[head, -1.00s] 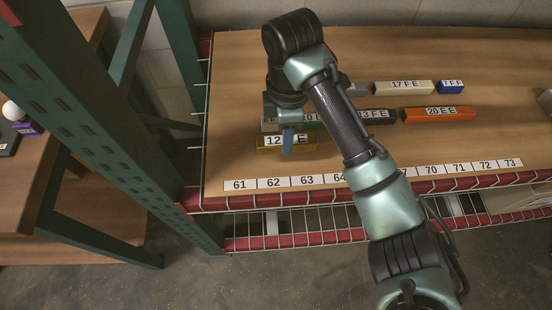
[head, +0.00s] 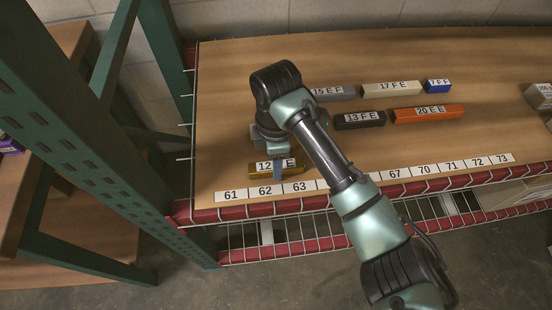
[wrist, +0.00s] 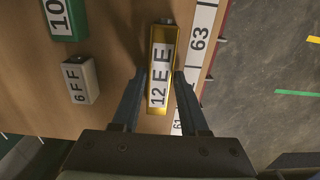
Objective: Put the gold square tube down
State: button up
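The gold square tube (head: 260,169), labelled "12 E E", lies flat near the front of the wooden shelf top, just behind number labels 62 and 63. In the wrist view the tube (wrist: 161,50) runs lengthwise between the fingers of my gripper (wrist: 161,74). A narrow gap seems to show on each side of it, so the fingers look slightly open around it. In the head view my gripper (head: 277,170) points down over the tube, one blue finger in front of its middle. The tube's underside is hidden, but it looks to rest on the shelf.
Behind stand a black tube (head: 359,119), an orange tube (head: 427,113), a grey one (head: 335,93), a cream one (head: 392,88) and a blue one (head: 437,86). The wrist view shows a green block (wrist: 66,20) and a cream block (wrist: 84,80) nearby. A green post (head: 90,130) stands left.

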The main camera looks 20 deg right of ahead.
jog(key=o, duration=0.3)
jog(key=shift+r, duration=0.1)
notch_tip(320, 180, up, 12)
jog(key=p, duration=0.3)
dwell(0.6)
